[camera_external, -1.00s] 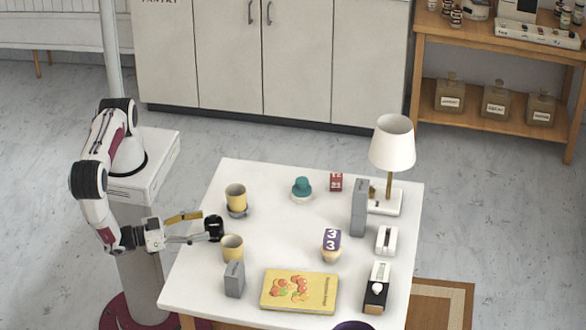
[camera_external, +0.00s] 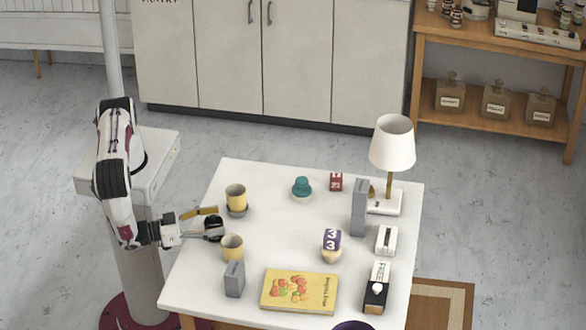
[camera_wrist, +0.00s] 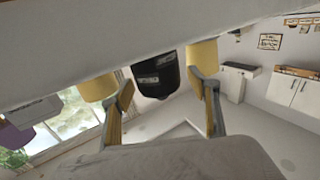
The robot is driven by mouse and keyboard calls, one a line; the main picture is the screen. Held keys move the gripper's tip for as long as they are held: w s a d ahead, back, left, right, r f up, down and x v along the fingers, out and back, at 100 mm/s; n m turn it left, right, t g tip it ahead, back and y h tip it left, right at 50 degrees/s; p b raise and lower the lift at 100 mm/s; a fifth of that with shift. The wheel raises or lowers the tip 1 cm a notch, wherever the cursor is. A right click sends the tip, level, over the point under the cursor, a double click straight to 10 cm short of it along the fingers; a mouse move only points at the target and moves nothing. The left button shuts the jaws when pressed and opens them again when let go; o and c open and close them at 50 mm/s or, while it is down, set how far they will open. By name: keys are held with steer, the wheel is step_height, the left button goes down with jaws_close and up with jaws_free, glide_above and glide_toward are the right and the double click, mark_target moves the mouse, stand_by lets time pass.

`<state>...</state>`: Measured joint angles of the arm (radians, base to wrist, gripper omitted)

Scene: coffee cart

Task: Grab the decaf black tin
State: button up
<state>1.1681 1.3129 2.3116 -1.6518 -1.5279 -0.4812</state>
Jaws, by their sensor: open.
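The black tin (camera_external: 213,226) stands near the left edge of the white table; I cannot read its label in the external view. In the wrist view the black tin (camera_wrist: 155,75) has a pale label and sits between my two fingers. My gripper (camera_external: 212,224) is open, reaching in from the left at tin height. One finger with a yellow pad is on the far side of the tin and the other on the near side. In the wrist view my gripper (camera_wrist: 163,86) has a finger on each side of the tin, and I cannot tell if either touches.
A yellow cup on a dark base (camera_external: 236,198) stands just behind the tin, and another yellow cup (camera_external: 232,247) just in front. A lamp (camera_external: 392,143) stands right. The table's middle is mostly clear.

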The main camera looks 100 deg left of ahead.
steer(key=shift+w, duration=0.1)
stand_by(0.5)
steer(key=c, duration=1.3)
steer(key=shift+r, duration=0.15)
steer(key=shift+r, duration=4.85)
